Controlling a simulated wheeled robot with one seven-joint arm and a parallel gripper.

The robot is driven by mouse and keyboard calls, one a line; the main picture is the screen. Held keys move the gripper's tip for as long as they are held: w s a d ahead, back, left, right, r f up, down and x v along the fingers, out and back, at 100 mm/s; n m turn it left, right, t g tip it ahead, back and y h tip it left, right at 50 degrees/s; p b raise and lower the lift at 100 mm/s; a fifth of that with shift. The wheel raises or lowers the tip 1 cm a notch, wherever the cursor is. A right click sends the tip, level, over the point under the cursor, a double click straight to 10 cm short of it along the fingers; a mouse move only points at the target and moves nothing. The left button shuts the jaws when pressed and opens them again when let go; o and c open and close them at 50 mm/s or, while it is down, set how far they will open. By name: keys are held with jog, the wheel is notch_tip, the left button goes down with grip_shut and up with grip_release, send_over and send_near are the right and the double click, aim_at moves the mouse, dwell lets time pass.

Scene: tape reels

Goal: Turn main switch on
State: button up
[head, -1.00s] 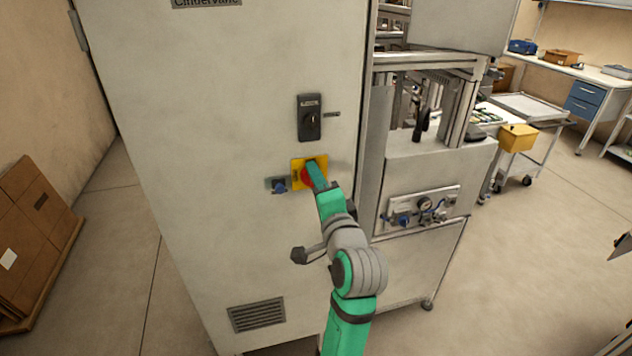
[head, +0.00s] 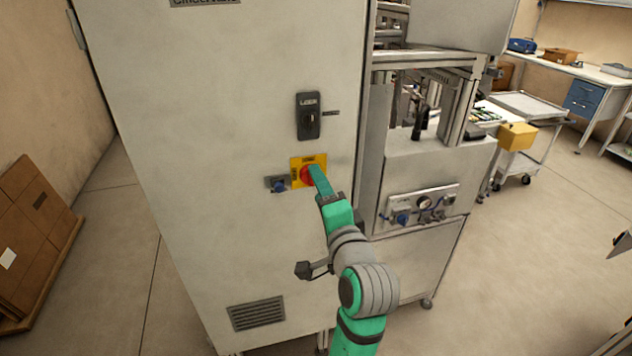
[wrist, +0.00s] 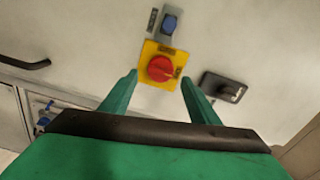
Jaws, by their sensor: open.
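The main switch is a red rotary knob (head: 307,175) on a yellow plate (head: 322,160) on the front of a tall cream cabinet (head: 220,120). In the wrist view the red knob (wrist: 160,68) faces me on its yellow plate (wrist: 148,48), with a pale line across it. My gripper (wrist: 158,82) is open and empty. Its two green fingers stand apart, one to each side below the knob, and appear clear of it. In the head view my gripper (head: 315,172) partly covers the knob's right side.
A small blue switch (head: 278,185) sits left of the yellow plate; it shows in the wrist view (wrist: 170,24). A black lock handle (head: 309,116) is above the plate, also at the wrist view's right (wrist: 224,87). A machine with a gauge panel (head: 422,207) stands to the right.

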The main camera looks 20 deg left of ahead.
jog(key=v, duration=0.7)
jog(key=shift+f, duration=0.1)
jog(key=s+d+f+n+h, duration=0.1)
jog(key=s+d+f+h, duration=0.2)
jog(key=f, duration=0.6)
jog(key=s+d+f+t+h, duration=0.15)
jog(key=s+d+f, duration=0.25)
jog(key=f, duration=0.4)
jog(key=s+d+f+n+h, duration=0.1)
jog(key=s+d+f+h, duration=0.25)
jog(key=f, duration=0.55)
jog(key=s+d+f+n+h, duration=0.1)
jog(key=s+f+n, duration=0.2)
jog(key=s, duration=1)
jog(key=s+d+f+n+g+h, duration=0.1)
jog(key=s+f+n, duration=0.3)
jog(key=s, duration=0.9)
jog(key=shift+s+d, duration=0.2)
jog(key=shift+d, duration=0.2)
